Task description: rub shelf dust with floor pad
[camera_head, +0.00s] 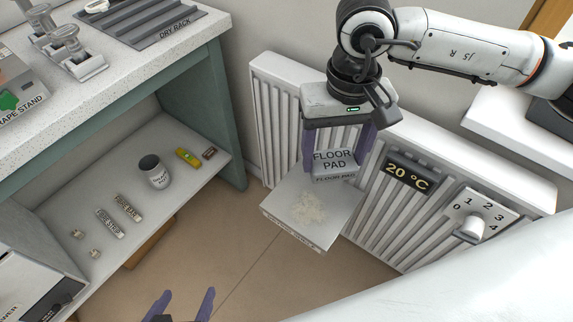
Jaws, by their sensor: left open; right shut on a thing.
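The floor pad (333,163) is a light block with "FLOOR PAD" on its faces. My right gripper (338,145) points down with its purple fingers shut on either side of it. Under and in front of the pad is a pale, flat-topped slab (283,208) with small print on its front edge, which I cannot read. A patch of beige, grainy dust (310,208) lies on its top. The pad is just behind the dust; I cannot tell whether it touches the slab. My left gripper (182,304) is open and empty at the bottom edge, over the floor.
A white radiator (270,110) with a 20 °C display (408,175) and a numbered dial (468,228) stands behind the slab. At left, a bench holds a dry rack (150,28); its lower shelf (190,190) carries a mug (155,173) and small bars.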

